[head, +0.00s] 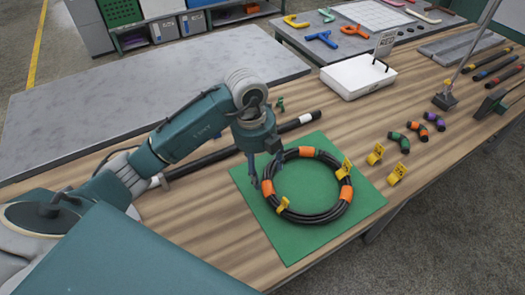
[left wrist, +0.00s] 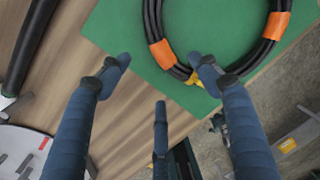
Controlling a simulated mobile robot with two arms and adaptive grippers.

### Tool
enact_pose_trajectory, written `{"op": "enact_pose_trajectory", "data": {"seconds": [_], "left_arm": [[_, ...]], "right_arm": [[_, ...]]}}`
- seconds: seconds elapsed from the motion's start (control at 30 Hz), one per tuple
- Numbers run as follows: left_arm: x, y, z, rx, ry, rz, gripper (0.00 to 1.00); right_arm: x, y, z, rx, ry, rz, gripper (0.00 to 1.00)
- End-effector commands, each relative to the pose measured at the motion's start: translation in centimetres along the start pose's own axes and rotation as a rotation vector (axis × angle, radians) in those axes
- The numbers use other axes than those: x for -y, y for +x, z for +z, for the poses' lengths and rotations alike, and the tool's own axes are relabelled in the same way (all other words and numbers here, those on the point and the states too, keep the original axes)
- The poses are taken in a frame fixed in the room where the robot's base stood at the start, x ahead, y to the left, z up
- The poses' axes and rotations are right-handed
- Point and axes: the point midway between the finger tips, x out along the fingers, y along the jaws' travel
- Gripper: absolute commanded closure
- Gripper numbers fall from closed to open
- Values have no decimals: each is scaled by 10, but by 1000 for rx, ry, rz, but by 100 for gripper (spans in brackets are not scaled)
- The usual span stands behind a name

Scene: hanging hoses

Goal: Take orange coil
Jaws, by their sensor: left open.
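The orange coil (head: 346,193) is a ring of black hose with orange bands and yellow tags. It lies flat on a green mat (head: 290,245) on the wooden bench. My left gripper (head: 264,172) is open above the mat's left part, close to the coil's left side. My right gripper is not in view.
A black tube (head: 205,160) lies behind my left arm. A white tray (head: 358,75) stands behind the mat. Small yellow clips (head: 397,175) and short banded hose pieces (head: 400,141) lie right of the mat. A grey table (head: 160,90) adjoins at the back left.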

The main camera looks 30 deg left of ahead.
Motion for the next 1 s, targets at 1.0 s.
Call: {"op": "enact_pose_trajectory", "data": {"seconds": [1.0], "left_arm": [[-1,105,0,0,1,1,37]], "right_arm": [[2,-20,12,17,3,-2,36]]}}
